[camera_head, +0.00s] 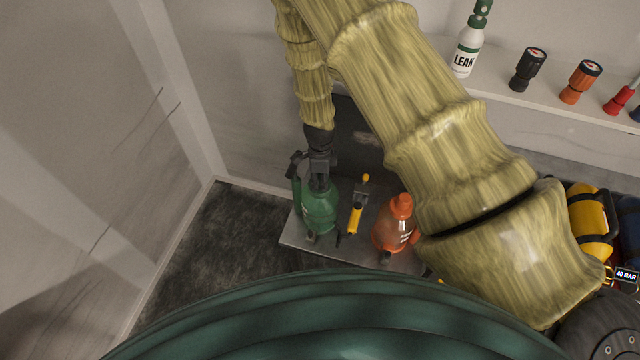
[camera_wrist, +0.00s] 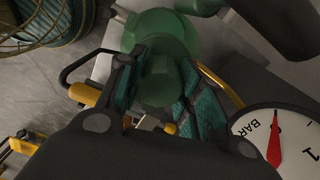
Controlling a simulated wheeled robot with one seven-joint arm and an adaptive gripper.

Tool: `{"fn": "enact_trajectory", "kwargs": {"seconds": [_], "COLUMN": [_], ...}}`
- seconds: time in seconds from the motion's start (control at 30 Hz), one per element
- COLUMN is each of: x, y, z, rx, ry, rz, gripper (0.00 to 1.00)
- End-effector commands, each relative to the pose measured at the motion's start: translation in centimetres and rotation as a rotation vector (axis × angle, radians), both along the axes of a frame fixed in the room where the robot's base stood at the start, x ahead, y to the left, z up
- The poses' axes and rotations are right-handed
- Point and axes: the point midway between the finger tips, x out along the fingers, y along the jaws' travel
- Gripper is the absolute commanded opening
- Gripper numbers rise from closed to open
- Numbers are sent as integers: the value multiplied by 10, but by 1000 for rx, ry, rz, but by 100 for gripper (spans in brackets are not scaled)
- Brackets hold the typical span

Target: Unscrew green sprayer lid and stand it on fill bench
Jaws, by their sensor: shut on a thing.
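The green sprayer (camera_head: 320,215) stands upright on a low grey bench (camera_head: 300,238), close to the left wall. My gripper (camera_head: 320,178) reaches down onto its top from above. In the wrist view, the two teal-padded fingers of my gripper (camera_wrist: 162,92) are closed on either side of the green lid (camera_wrist: 160,85), and the wider green body (camera_wrist: 165,28) shows beyond it. I cannot tell whether the lid is still threaded on the body. In the head view, my gripper mostly hides the lid.
An orange sprayer (camera_head: 396,232) and a yellow-and-black tool (camera_head: 356,215) stand right of the green sprayer. A shelf above holds a LEAK bottle (camera_head: 466,52) and several torch-like items. A round gauge (camera_wrist: 280,142) shows in the wrist view. Dark floor is clear at left.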

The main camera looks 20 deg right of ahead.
Motion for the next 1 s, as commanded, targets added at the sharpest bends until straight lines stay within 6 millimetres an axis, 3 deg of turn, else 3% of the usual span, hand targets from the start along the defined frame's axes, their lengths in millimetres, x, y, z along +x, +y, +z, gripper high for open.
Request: {"fn": "enact_trajectory", "kwargs": {"seconds": [0.13,0.33,1.0], "x": [1,1,0], "y": [0,0,0], "z": [-1,0,21], "rx": [1,1,0], "ry": [-1,-1,-1], "rz": [60,331,317], "gripper": [0,0,0]}}
